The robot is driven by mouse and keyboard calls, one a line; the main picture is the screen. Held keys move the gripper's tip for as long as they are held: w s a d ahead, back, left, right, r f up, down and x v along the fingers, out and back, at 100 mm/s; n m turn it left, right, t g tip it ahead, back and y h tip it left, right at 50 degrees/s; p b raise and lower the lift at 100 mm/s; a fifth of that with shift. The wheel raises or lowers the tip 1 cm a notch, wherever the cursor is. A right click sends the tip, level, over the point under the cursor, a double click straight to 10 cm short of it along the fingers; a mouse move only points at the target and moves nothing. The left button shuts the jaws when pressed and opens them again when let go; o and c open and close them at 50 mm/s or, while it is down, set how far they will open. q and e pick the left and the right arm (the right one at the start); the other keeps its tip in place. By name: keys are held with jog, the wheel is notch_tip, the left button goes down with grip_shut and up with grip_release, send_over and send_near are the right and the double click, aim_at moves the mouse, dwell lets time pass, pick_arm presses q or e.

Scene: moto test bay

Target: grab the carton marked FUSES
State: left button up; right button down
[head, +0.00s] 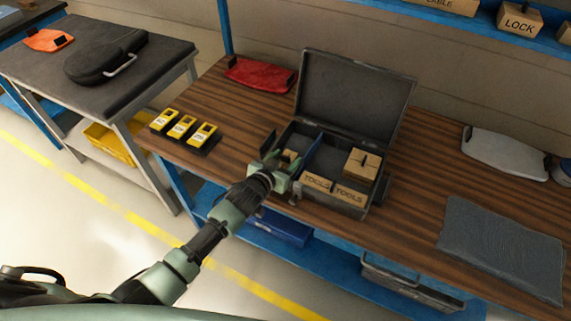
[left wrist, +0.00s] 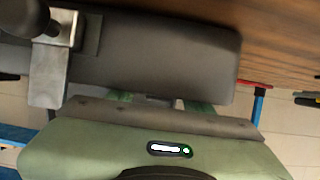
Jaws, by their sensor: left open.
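An open dark case (head: 334,205) stands on the wooden bench with its lid (head: 355,97) raised. Two cartons marked TOOLS, one on the left (head: 317,182) and one on the right (head: 349,191), are along its front. Another carton (head: 362,163) sits behind them, its marking not readable. A small carton (head: 291,156) in the left compartment is partly hidden by my left gripper (head: 283,153). I cannot read FUSES on any carton. My left gripper is open at the case's front left, around or above that small carton; I cannot tell which. The left wrist view shows a dark case wall (left wrist: 170,50) close up.
Several yellow meters (head: 183,127) stand left of the case. A red pouch (head: 260,75) lies behind them. A grey mat (head: 502,245) and a pale folded item (head: 505,151) lie to the right. A blue shelf (head: 480,18) above holds a carton marked LOCK (head: 519,19).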

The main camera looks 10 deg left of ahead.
pick_arm(q)
grip_shut()
jog(key=shift+r, duration=0.1)
